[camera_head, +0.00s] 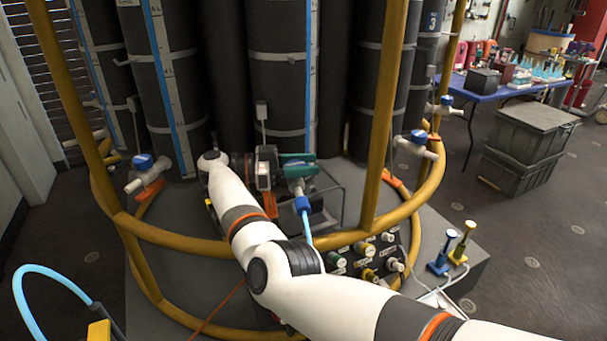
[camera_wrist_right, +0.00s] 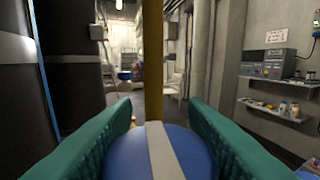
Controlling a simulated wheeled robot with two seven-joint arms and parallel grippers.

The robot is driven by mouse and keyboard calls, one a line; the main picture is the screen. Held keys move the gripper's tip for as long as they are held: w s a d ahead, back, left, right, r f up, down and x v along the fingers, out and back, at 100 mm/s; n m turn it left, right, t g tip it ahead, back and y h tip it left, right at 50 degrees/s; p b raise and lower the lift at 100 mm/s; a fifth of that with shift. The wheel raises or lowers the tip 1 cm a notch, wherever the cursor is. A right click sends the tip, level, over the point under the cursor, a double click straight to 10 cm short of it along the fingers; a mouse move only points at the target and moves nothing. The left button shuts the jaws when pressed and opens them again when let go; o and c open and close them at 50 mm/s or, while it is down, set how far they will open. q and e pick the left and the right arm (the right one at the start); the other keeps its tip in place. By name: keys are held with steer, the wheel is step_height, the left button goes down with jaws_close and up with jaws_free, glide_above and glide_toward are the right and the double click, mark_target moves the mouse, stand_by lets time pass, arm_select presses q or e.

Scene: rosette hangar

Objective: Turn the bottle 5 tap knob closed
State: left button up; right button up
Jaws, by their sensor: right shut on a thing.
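A blue tap knob (camera_wrist_right: 160,158) with a white stripe fills the bottom of the right wrist view. The stripe runs up and down in that picture. My right gripper (camera_head: 298,162) has green fingers, seen in the wrist view on both sides of the knob, and is shut on it. In the head view the gripper hides most of this knob. The tap's blue lower end (camera_head: 302,204) shows below it, with a light blue hose (camera_head: 307,232) hanging down. I cannot read a bottle number. My left gripper is not in view.
A yellow ring rail (camera_head: 170,236) with a post (camera_head: 385,110) surrounds the dark bottles (camera_head: 280,80). Other blue-knobbed taps stand left (camera_head: 142,162) and right (camera_head: 418,138). A knob panel (camera_head: 372,258) is below. A grey crate (camera_head: 530,135) and blue table (camera_head: 465,91) stand right.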

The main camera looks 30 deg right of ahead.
mark_target(304, 164)
stand_by(0.4)
steer(key=o, duration=1)
steer(key=shift+r, duration=0.1)
step_height(304, 164, up, 10)
steer(key=shift+f, duration=0.1)
